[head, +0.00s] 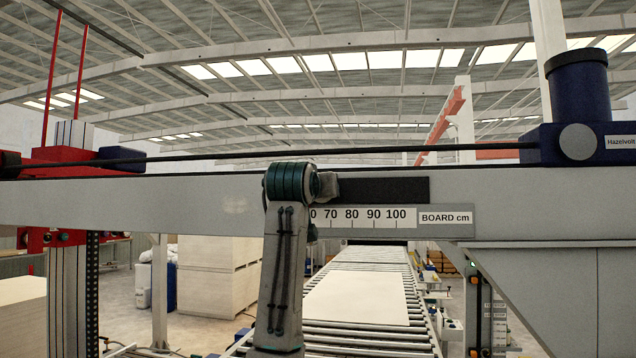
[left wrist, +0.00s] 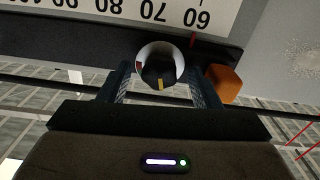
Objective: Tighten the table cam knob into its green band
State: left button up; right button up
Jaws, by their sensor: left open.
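A round cam knob (left wrist: 160,62) with a pale rim, a dark middle, a red patch at left and a yellow mark shows in the left wrist view. It sits by the dark strip under the board scale. My left gripper (left wrist: 162,76) is open, with one finger on each side of the knob; I cannot tell whether either finger touches it. No green band can be made out. In the head view my left arm stands in front of the gantry beam, and its fingers and the knob cannot be made out there. My right gripper is in neither view.
An orange block (left wrist: 224,84) sits just right of the knob. The beam (head: 130,202) crosses the head view and carries the board scale (head: 365,218). A roller conveyor (head: 372,336) with a pale board (head: 357,298) runs behind. A blue motor (head: 578,90) stands at right.

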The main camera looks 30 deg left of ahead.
pick_arm(q)
jog(key=shift+w, duration=0.1)
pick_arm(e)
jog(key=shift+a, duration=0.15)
pick_arm(q)
jog(key=c, duration=1)
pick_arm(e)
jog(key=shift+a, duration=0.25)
pick_arm(q)
jog(key=shift+m, duration=0.3)
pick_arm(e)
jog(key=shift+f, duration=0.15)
pick_arm(q)
jog(key=shift+m+b, duration=0.95)
jog(key=shift+m, duration=1.75)
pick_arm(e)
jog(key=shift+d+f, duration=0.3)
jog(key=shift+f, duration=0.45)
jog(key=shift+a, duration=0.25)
